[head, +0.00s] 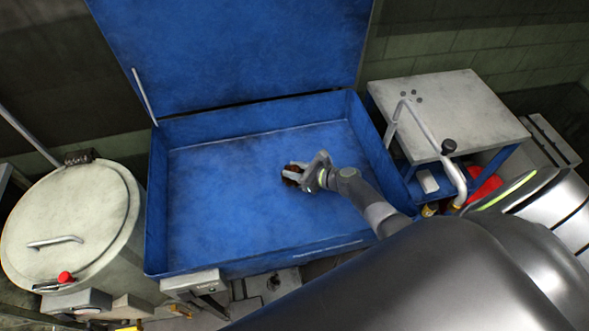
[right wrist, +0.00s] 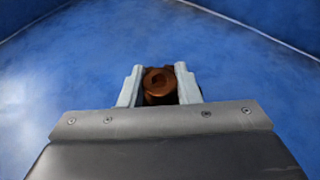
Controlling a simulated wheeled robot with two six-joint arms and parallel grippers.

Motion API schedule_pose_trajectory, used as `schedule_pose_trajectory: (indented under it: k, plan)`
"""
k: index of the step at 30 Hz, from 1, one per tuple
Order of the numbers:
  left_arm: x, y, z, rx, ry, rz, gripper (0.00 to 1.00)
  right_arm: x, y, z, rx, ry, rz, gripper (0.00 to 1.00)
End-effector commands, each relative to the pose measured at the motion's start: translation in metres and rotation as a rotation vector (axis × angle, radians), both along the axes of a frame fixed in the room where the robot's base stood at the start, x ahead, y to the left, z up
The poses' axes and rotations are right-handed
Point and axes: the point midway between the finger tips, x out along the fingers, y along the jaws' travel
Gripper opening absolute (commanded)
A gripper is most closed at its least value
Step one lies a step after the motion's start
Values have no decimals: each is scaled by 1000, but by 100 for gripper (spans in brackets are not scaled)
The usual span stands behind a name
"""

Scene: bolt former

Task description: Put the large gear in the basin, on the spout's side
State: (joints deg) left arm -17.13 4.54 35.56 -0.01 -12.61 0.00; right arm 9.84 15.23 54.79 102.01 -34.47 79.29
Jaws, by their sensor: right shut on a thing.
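The large gear (right wrist: 158,84) is a brown, rusty-looking part with a round hole, seen between the fingers in the right wrist view. In the head view the gear (head: 291,174) shows as a small dark brown shape at the fingertips. My right gripper (head: 305,172) is shut on it, over the floor of the blue basin (head: 220,200), right of the middle. I cannot tell whether the gear touches the floor. The basin's blue lid (head: 240,45) stands open behind it. My left gripper is not in view.
A round lidded drum (head: 75,215) stands left of the basin. A grey-topped table (head: 450,110) with a bent pipe (head: 430,135) stands to the right. A thin lid strut (head: 144,97) rises at the back left corner. The basin floor is otherwise clear.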

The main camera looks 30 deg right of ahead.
Motion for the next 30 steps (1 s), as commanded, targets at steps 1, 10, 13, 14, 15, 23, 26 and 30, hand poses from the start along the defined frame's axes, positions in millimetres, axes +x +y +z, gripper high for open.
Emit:
schedule_pose_trajectory:
  k: [1,10,13,14,15,23,26,30]
  plan:
    - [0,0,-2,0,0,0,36,1,0,1,0,-4,1,0]
    - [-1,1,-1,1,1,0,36,0,0,-1,0,0,0,51]
    - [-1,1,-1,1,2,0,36,0,0,-1,0,0,0,51]
    - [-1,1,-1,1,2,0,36,0,0,-1,0,0,0,51]
    - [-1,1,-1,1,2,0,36,0,0,-1,0,0,0,51]
    - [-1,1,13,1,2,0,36,0,0,13,-1,0,0,51]
    - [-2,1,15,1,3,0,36,-9,-6,16,-2,1,-1,51]
    - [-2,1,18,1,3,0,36,-31,-18,25,-4,1,0,51]
